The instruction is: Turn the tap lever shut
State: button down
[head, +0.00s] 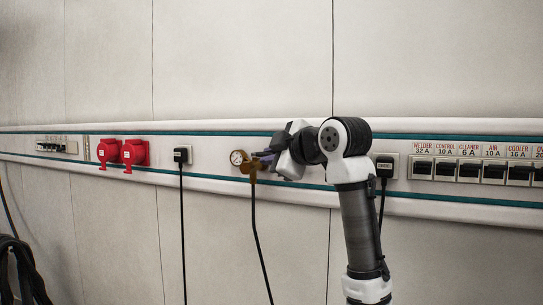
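The tap (252,171) is a brass-coloured fitting on the wall rail, with a round pressure gauge (237,157) at its left and a dark hose running down from it. A dark bluish piece, possibly the tap lever, shows at its upper right (263,155). My gripper (272,158) is at the right side of the tap, close to this piece. The gripper's fingers are small and partly hidden by my wrist, so I cannot tell whether they touch the lever or are open or shut.
Two red sockets (121,152) and a black plug (181,156) with a cable are left of the tap. Another black plug (385,167) is just right of my arm. A row of labelled breakers (470,171) lies further right. Dark cables (20,270) hang at lower left.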

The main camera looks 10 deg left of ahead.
jog(key=shift+w+d+n+g+y, duration=0.1)
jog(key=shift+w+n+g+y, duration=0.15)
jog(key=shift+n+g+y, duration=0.45)
jog(key=c, duration=1.8)
grip_release()
jog(key=shift+o, duration=0.2)
jog(key=shift+d, duration=0.15)
jog(key=b+v, duration=0.4)
jog(key=v, duration=0.9)
jog(key=shift+s+d+r, duration=0.2)
jog(key=shift+r, duration=0.1)
